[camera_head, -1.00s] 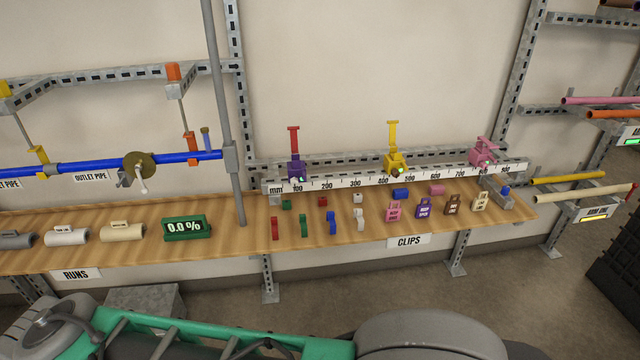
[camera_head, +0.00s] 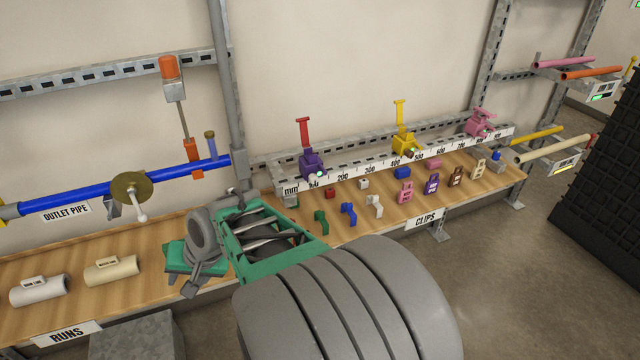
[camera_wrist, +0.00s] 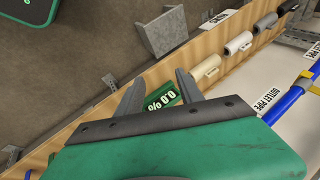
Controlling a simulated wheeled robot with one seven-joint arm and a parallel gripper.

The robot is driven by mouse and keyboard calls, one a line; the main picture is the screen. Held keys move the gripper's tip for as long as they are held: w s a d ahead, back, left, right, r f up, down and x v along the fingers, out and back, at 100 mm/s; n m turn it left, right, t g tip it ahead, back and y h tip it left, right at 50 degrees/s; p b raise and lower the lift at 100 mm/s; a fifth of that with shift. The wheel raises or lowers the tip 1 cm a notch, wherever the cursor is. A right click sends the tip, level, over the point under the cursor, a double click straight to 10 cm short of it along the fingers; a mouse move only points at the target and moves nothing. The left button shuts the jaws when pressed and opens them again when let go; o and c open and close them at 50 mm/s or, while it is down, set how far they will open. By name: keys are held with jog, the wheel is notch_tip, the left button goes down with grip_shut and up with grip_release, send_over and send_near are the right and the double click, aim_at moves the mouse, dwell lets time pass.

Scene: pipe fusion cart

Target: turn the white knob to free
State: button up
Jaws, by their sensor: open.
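The white knob (camera_head: 140,217) hangs on a short white lever in front of a round brass disc (camera_head: 131,187) on the blue pipe (camera_head: 80,197), at the left of the head view. Which setting it points to cannot be read. My gripper (camera_wrist: 160,90) is open in the wrist view, with nothing held between its two grey fingers. In the head view my arm's end is over the bench, to the right of and lower than the knob, apart from it. The knob does not show in the wrist view.
The green 0.0 % display (camera_wrist: 162,99) lies beyond my fingers on the wooden bench (camera_head: 60,285). Cream and white run pieces (camera_head: 110,269) lie left of my arm. An upright grey post (camera_head: 226,90) stands behind it. Several clips and a ruler rail (camera_head: 350,170) are to the right.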

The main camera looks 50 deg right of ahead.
jog(key=w+d+f+m+t, duration=0.2)
jog(key=w+d+m, duration=0.1)
jog(key=d+m, duration=0.35)
jog(key=m+t+h+b, duration=0.1)
jog(key=m+t+h, duration=0.8)
jog(key=m, duration=1.8)
send_near(315, 181)
jog(key=w+g+h, duration=0.2)
jog(key=x, duration=0.7)
jog(key=shift+a+r, duration=0.2)
jog(key=shift+r, duration=0.2)
jog(key=shift+w, duration=0.1)
grip_shut()
